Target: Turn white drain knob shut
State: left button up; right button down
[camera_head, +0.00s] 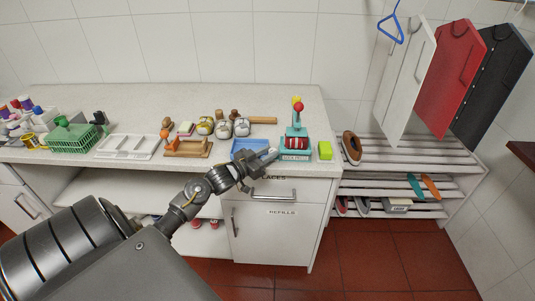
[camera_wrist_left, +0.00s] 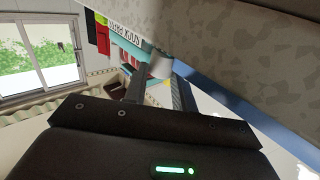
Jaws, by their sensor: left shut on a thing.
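The white drain knob (camera_wrist_left: 160,66) shows in the left wrist view as a pale rounded piece between my finger ends, beside the blue tray's edge. My left gripper (camera_head: 268,157) reaches the front right of the blue tray (camera_head: 248,145) in the head view and is shut on the knob. Its fingers (camera_wrist_left: 156,88) also show in the wrist view. The gripper hides most of the knob in the head view, so I cannot tell its turn position. My right gripper is not in view.
A wooden rack (camera_head: 187,148) and a white tray (camera_head: 128,147) lie left. A drawer handle (camera_head: 273,193) is below the counter edge.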

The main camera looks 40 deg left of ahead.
pick_arm(q)
jog(key=o, duration=1)
jog(key=shift+s+a+b, duration=0.3)
jog(key=shift+s, duration=1.5)
jog(key=shift+s+a+b, duration=0.25)
jog(key=shift+s+b, duration=0.05)
jog(key=shift+s, duration=1.45)
jog(key=shift+s+a+b, duration=0.3)
jog(key=shift+s, duration=1.5)
